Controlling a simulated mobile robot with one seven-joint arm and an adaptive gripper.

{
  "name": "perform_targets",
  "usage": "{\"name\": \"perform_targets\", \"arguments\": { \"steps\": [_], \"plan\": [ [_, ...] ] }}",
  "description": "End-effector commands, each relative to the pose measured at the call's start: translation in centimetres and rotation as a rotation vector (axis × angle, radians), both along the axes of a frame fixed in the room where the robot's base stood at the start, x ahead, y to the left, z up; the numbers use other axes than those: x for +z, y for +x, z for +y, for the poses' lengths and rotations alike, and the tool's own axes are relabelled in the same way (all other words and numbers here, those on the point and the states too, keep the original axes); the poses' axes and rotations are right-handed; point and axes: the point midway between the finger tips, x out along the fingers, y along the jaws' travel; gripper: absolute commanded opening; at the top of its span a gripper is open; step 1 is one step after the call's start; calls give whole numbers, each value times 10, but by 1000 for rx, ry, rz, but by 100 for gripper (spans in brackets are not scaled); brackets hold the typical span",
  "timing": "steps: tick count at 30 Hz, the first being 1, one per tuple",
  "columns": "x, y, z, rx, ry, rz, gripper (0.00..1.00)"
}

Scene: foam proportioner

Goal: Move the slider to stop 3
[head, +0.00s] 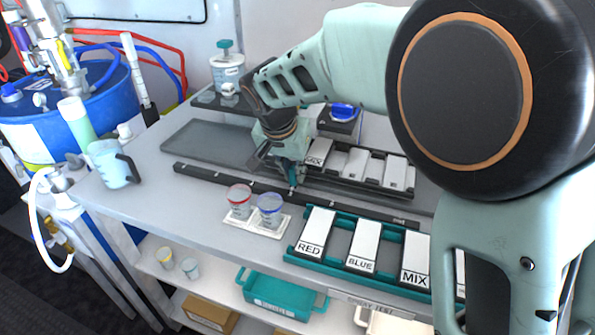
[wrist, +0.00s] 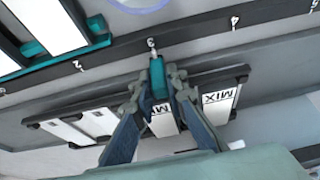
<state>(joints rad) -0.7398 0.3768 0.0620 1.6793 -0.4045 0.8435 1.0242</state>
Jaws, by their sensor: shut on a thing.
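The slider is a small teal block (wrist: 158,76) on the long dark rail (wrist: 115,52) in the wrist view. My gripper (wrist: 156,88) has one finger on each side of it and is shut on it. The block stands right below a small white mark (wrist: 151,43) that looks like a 3. Marks that look like 2 (wrist: 78,66) and 4 (wrist: 236,20) sit to either side, apart from it. In the head view my gripper (head: 282,166) points down at the rail (head: 345,206), and the teal slider (head: 293,181) shows just below the fingers.
A dark tray with white MIX blocks (head: 317,153) stands close behind my gripper. In front of the rail are red and blue cups (head: 239,201) on a white base and a teal rack (head: 337,266) with labelled white blocks. A grey tray (head: 208,141) lies left.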

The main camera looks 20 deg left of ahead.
Motion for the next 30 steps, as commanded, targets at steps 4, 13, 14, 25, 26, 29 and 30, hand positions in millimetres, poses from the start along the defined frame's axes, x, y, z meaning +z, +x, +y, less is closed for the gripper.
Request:
{"name": "perform_targets", "arguments": {
  "steps": [4, 13, 14, 25, 26, 29, 30],
  "plan": [
    [0, -1, 0, 0, 0, 2, 0],
    [0, 0, 0, 0, 0, 1, 30],
    [0, 0, 0, 0, 0, 1, 30],
    [31, -11, 0, 0, 4, -3, 30],
    [37, -14, 1, 0, 4, -3, 30],
    [57, -23, 0, 1, 4, -3, 30],
    [65, -26, 1, 2, 4, -3, 30]
  ]
}}
